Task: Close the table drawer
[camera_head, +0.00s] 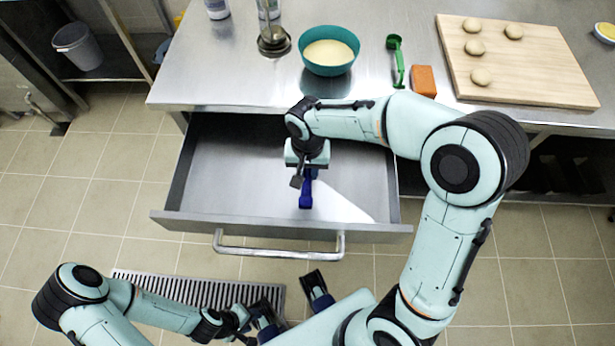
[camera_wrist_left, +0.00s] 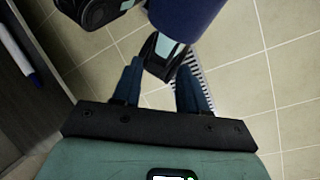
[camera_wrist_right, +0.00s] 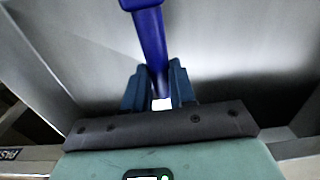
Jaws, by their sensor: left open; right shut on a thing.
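The table drawer (camera_head: 235,190) is pulled far out below the steel table in the head view. Its bar handle (camera_head: 280,250) is on the front panel. My right gripper (camera_head: 304,178) reaches down into the drawer and is shut on a blue utensil (camera_head: 306,196). In the right wrist view the blue utensil (camera_wrist_right: 150,40) passes between the fingers (camera_wrist_right: 155,85); its far end is cut off. My left gripper (camera_head: 262,320) is open and empty, low over the floor in front of the drawer, apart from the handle. Its fingers (camera_wrist_left: 158,80) show in the left wrist view.
A floor grate (camera_head: 195,288) lies in front.

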